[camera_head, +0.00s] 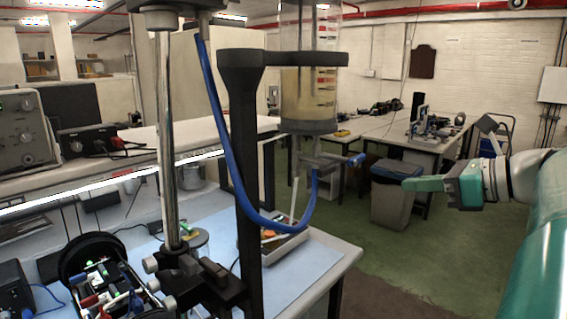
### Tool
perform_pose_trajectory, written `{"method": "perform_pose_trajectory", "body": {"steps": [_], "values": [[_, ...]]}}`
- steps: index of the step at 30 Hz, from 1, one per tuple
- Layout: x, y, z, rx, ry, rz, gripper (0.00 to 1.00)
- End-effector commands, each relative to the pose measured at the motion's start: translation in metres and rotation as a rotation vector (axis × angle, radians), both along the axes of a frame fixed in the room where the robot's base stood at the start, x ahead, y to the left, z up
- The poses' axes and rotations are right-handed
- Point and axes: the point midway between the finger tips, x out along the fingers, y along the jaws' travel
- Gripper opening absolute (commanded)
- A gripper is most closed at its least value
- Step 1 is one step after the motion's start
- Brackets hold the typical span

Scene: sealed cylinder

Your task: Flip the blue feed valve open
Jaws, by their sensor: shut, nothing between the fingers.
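The blue feed valve handle (356,160) sticks out to the right from a metal fitting (320,160) under the clear cylinder (311,95). The cylinder holds yellowish liquid and has a marked scale. A blue hose (232,160) loops down from the top of the stand and up to the fitting. My gripper (408,185), with green fingers, is shut and empty. It is to the right of the valve handle and slightly lower in the picture, apart from it.
A black upright post (244,170) and a chrome rod (168,130) stand on the blue-topped table (340,262). A grey bin (397,210) stands on the green floor behind. Instruments (25,130) sit on the left bench. Space between my gripper and the handle looks clear.

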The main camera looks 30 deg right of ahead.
Motion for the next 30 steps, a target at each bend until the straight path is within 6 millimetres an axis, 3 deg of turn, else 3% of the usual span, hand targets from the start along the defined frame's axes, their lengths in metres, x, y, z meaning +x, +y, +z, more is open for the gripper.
{"method": "perform_pose_trajectory", "body": {"steps": [11,17,27,30], "values": [[0.004,0.005,-0.002,-0.002,0.000,0.001,0.00],[0.030,0.014,-0.012,-0.002,0.001,0.003,0.00],[0.091,0.033,-0.035,-0.002,0.001,0.004,0.00],[0.090,0.032,-0.015,-0.008,-0.002,0.001,0.00]]}}
